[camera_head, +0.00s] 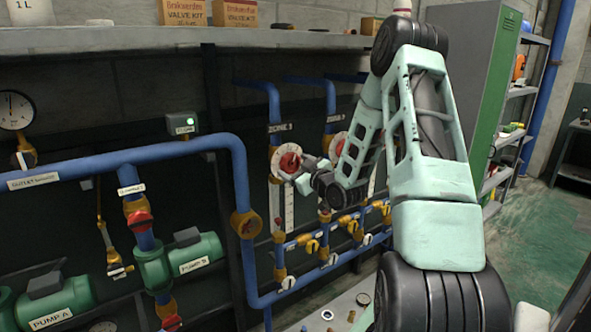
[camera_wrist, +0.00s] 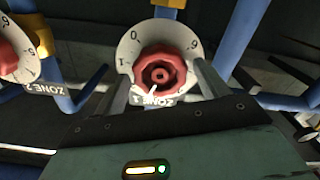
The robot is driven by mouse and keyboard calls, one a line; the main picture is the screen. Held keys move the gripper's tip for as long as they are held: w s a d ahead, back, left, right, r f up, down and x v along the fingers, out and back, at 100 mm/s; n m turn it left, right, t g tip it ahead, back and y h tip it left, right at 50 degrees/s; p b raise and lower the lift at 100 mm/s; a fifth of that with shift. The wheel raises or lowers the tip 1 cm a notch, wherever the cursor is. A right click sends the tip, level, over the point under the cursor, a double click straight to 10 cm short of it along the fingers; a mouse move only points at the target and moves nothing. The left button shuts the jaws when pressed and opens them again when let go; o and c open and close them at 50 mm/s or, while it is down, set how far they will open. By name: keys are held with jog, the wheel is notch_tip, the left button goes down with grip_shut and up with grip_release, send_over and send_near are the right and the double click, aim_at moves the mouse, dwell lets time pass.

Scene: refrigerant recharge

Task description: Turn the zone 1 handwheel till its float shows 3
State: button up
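The zone 1 handwheel (camera_wrist: 161,71) is a red knob on a white numbered dial (camera_wrist: 128,52); an upside-down ZONE 1 label (camera_wrist: 153,100) is beside it in the wrist view. In the head view this red wheel (camera_head: 287,160) is the leftmost of the row. A white scale strip (camera_head: 289,208) hangs below it; its float and figures are too small to read. My gripper (camera_wrist: 163,70) is open, one finger on each side of the wheel, with gaps visible. In the head view my gripper (camera_head: 301,174) is just right of the wheel.
The zone 2 red wheel (camera_wrist: 8,58) is close by at left in the wrist view. A shelf (camera_head: 130,38) runs above; a green cabinet (camera_head: 487,100) stands right.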

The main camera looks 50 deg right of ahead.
jog(key=shift+s, duration=0.1)
jog(key=b+v, duration=0.2)
jog(key=v, duration=0.4)
jog(key=shift+s, duration=0.35)
jog(key=shift+r, duration=0.1)
dwell(0.4)
